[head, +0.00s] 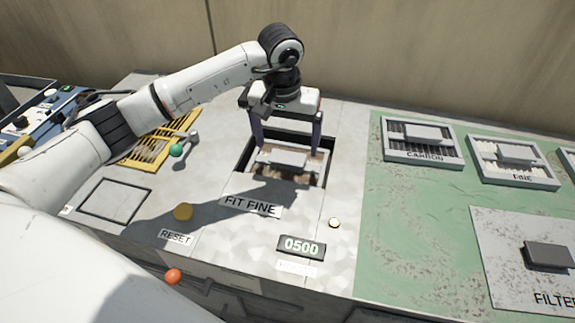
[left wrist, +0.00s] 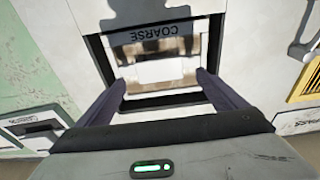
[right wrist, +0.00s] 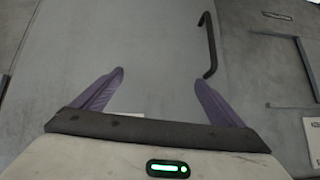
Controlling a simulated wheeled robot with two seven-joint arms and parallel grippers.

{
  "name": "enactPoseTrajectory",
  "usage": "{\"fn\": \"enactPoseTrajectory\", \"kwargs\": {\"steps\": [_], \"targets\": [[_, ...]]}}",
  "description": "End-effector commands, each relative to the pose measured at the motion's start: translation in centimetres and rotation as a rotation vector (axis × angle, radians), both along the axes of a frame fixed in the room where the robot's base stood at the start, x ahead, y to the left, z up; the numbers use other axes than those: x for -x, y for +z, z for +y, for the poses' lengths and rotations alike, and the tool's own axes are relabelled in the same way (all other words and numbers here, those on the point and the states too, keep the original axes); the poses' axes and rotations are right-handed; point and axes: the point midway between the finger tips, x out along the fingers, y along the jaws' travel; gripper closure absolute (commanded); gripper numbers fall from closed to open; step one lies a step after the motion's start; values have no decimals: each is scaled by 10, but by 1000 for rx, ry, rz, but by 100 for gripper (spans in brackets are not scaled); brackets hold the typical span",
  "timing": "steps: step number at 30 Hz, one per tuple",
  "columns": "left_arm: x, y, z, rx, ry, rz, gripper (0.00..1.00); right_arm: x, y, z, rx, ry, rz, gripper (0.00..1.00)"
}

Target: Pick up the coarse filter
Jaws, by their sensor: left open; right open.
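The coarse filter (head: 283,160) sits in the square slot behind the FIT FINE label in the head view. It is a pale panel with a raised light bar across it. In the left wrist view the filter (left wrist: 152,46) carries the word COARSE, seen upside down. My left gripper (head: 285,143) is above the slot with its fingers pointing down, open, one on either side of the bar. The left wrist view shows both fingertips (left wrist: 160,80) apart, with no clear contact. My right gripper (right wrist: 160,82) is open and empty in the right wrist view, facing a grey surface.
The carbon filter (head: 424,142) and fine filter (head: 514,163) lie on the green area at right. A FILTER panel (head: 520,240) is in front of them. A yellow button (head: 183,211) marked RESET, a 0500 display (head: 301,246) and a yellow grille (head: 160,140) are nearby.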

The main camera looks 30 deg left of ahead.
Motion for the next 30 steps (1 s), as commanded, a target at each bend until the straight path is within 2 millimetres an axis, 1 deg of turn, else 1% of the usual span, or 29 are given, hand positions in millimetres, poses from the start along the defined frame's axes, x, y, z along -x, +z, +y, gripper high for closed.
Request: {"fn": "enactPoseTrajectory", "kwargs": {"steps": [3, 6, 9, 12, 17, 18, 20, 24, 26, 27, 30], "targets": [[0, -19, -1, 1, -1, 5, 9, 0, -1, 0, 0, -1, 1, 8], [-2, -34, 0, 2, 1, 4, 9, 0, -2, 0, 0, -1, 2, 8], [-4, -43, 0, 1, 0, 1, 9, 1, -4, -1, 1, -1, 4, 8], [-4, -47, 1, 1, 0, 0, 9, 1, -4, -1, 1, -2, 5, 8], [-5, -47, 1, 1, 0, -1, 9, 0, -4, -1, 2, -2, 5, 8], [-5, -47, 1, 1, 0, -1, 13, 0, -4, -1, 2, -2, 4, 8], [-5, -47, 1, 1, 0, -1, 23, 0, -4, -1, 1, -2, 3, 8], [-5, -46, 1, 1, 0, -1, 46, -2, -3, -1, 2, -2, 1, 8], [-5, -46, 1, 1, 0, -1, 57, -2, -3, -1, 2, -2, 0, 8], [-5, -46, 1, 0, 0, -2, 59, -2, -3, -1, 2, -2, 0, 8], [-5, -46, 1, 0, 0, -2, 59, -2, -3, -1, 2, -2, 0, 8]]}}
